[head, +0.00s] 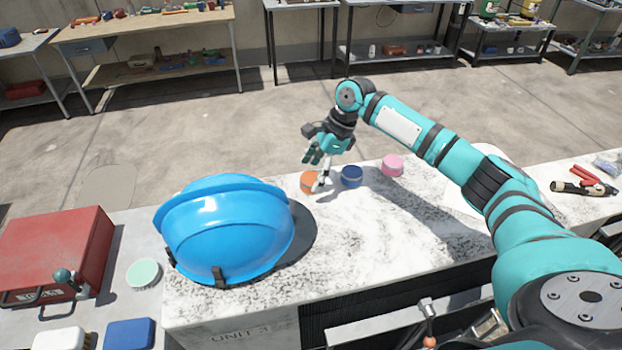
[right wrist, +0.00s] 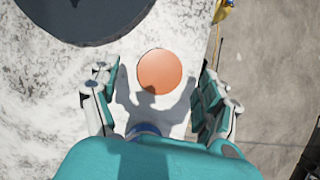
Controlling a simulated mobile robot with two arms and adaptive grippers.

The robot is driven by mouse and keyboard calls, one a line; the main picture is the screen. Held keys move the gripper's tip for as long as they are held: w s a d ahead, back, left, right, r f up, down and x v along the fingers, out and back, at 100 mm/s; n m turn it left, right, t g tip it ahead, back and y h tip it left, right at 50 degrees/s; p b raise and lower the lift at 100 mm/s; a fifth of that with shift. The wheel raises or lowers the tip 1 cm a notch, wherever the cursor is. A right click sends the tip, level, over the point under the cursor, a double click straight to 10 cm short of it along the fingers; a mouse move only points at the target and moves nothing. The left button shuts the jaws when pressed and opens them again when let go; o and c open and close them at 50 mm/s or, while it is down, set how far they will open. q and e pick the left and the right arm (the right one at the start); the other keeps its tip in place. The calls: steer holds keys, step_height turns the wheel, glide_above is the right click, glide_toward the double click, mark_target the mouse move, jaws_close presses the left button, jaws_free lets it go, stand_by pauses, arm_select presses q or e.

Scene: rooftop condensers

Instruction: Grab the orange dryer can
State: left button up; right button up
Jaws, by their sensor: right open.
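The orange dryer can (head: 310,182) is a short round can near the far edge of the white marbled top. In the right wrist view the orange can (right wrist: 159,71) lies between and a little ahead of my open fingers. My right gripper (head: 321,172) is open and empty, pointing down over the can and partly covering it. Its fingers (right wrist: 157,100) stand on either side of the can, apart from it. My left gripper is in neither view.
A blue can (head: 351,176) and a pink can (head: 392,165) stand to the right of the orange one. A blue hard hat (head: 226,228) stands to the left. A red toolbox (head: 56,254) and pliers (head: 585,177) lie farther out. The top's middle is clear.

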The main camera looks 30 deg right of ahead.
steer(key=shift+x, duration=1.5)
steer(key=shift+r, duration=0.15)
steer(key=c, duration=1.3)
